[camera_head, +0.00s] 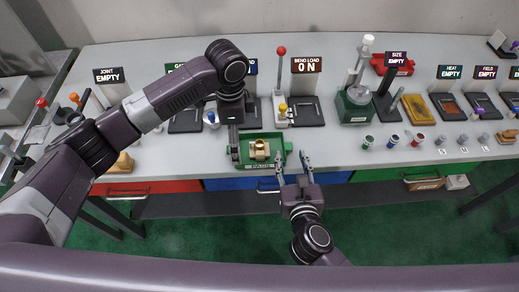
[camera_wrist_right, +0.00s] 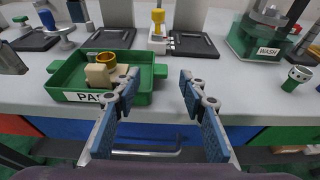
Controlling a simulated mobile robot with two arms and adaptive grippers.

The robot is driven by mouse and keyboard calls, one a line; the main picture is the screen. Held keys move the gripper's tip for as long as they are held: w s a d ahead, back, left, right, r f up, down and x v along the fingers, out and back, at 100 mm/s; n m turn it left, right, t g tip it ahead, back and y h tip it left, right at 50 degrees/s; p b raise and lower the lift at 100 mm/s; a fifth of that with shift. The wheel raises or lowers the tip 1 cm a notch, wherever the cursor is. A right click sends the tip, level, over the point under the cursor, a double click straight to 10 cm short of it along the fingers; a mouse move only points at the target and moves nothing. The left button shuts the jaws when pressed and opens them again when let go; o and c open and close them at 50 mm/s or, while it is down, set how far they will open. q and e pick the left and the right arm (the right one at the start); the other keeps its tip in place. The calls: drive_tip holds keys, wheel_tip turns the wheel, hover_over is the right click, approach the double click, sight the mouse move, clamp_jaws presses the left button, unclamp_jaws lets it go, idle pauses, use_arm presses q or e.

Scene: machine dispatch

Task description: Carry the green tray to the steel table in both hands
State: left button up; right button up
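The green tray (camera_head: 245,160) sits near the front edge of the long grey bench, with a brass ring-shaped part and a pale block in it. It also shows in the right wrist view (camera_wrist_right: 142,98), with a handle on each side. My right gripper (camera_head: 291,156) is open and empty at the tray's right handle; its spread fingers (camera_wrist_right: 157,80) point toward that handle. My left gripper (camera_head: 234,148) points down at the tray's left side; its fingers are too small to tell whether they hold the handle. I cannot tell which surface is the steel table.
Behind the tray stand a bend-load station (camera_head: 281,90) and dark plates. A green wash station (camera_head: 354,106) and several small cylinders are to the right. A grey surface with levers (camera_head: 18,100) is at the far left. Coloured drawers line the bench front, above green floor.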

sight(288, 147)
use_arm(q)
drive_tip(key=shift+f, duration=2.35)
use_arm(e)
drive_tip(key=shift+x, duration=2.35)
use_arm(q)
drive_tip(key=c, duration=0.9)
use_arm(e)
drive_tip(key=c, duration=0.9)
use_arm(q)
drive_tip(key=c, duration=0.4)
use_arm(e)
clamp_jaws()
use_arm(q)
drive_tip(key=shift+o, duration=0.2)
